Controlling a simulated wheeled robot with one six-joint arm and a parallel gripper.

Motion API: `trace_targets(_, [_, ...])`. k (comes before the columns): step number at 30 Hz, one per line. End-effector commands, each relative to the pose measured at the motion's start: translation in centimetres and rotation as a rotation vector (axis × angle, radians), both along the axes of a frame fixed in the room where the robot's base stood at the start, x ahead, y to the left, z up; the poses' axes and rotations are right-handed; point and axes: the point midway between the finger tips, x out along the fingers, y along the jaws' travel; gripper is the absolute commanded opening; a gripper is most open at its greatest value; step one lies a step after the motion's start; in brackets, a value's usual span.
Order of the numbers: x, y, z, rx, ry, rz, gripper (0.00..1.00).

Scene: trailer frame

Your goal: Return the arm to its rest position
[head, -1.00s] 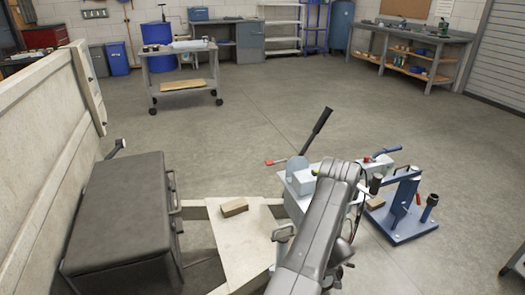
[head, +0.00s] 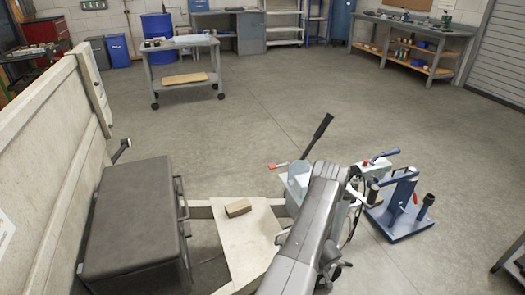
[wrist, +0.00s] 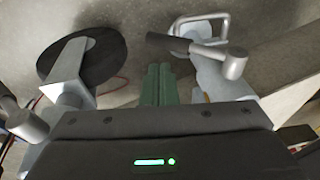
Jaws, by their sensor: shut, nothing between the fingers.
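My gripper (wrist: 158,85) shows in the wrist view as two green fingers side by side, closed together with nothing between them. It hangs over the trailer's front end, near a dark round wheel (wrist: 85,62) on a grey bracket and a metal crank with a dark handle (wrist: 190,48). In the head view my grey arm reaches up from the bottom, right of centre, over the trailer's coupling end. The gripper itself is hidden there behind the arm.
A wooden block (head: 238,207) lies on the trailer's pale tongue board (head: 245,240). A dark box (head: 135,220) stands left, beside the trailer's side wall (head: 45,150). A blue stand (head: 405,200) stands right of the arm. A cart (head: 185,79) is farther back; open floor lies between.

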Motion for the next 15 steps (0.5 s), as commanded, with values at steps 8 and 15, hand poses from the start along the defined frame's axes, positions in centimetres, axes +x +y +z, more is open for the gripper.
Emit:
trace_targets(8, [-0.03, 0.14, 0.30, -0.033, -0.015, -0.001, 0.00])
trace_targets(15, [-0.01, 0.13, 0.26, -0.034, -0.015, 0.000, 0.00])
